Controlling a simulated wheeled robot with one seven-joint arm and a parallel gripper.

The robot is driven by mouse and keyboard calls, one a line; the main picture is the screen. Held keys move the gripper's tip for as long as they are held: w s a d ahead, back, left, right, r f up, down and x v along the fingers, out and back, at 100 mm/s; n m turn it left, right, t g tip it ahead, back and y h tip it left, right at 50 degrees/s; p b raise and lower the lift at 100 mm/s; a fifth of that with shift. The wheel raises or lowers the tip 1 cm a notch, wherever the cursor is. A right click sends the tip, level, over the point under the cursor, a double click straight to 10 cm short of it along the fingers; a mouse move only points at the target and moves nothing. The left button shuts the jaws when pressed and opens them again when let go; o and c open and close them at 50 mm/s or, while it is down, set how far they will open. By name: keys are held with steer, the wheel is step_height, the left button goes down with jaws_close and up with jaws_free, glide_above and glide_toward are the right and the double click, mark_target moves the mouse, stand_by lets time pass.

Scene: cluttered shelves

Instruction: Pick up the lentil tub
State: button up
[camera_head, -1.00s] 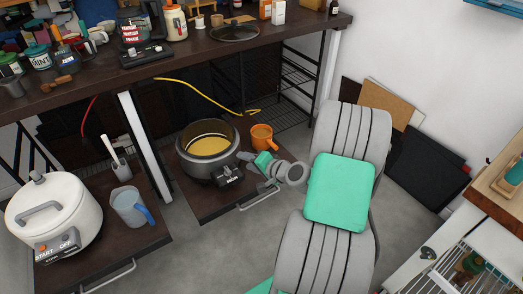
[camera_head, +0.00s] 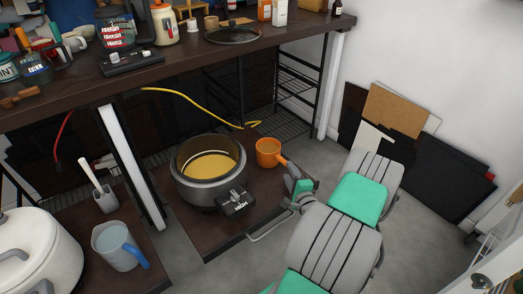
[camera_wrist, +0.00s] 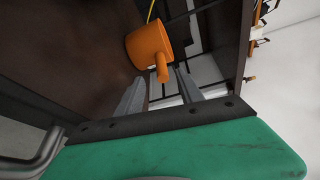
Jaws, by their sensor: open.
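I cannot pick out the lentil tub for sure; most labels are too small to read. My gripper (camera_head: 303,187) is low, over the right side of the pull-out shelf, to the right of the cooker.
A cooker with yellow contents (camera_head: 207,172) sits on the pull-out shelf, and the orange pan (camera_head: 268,152) stands right of it. A blue-handled jug (camera_head: 116,245) and white cooker (camera_head: 40,258) are at the lower left. A yellow cable (camera_head: 195,100) hangs below the worktop (camera_head: 185,62).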

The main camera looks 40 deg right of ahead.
mark_target(282, 159)
steer(key=b+x, duration=0.1)
steer(key=x, duration=0.6)
steer(key=shift+w+r+b, duration=0.1)
steer(key=shift+w+b, duration=0.25)
steer(key=shift+c, duration=0.4)
jaws_close()
steer(key=shift+r, duration=0.15)
stand_by(0.3)
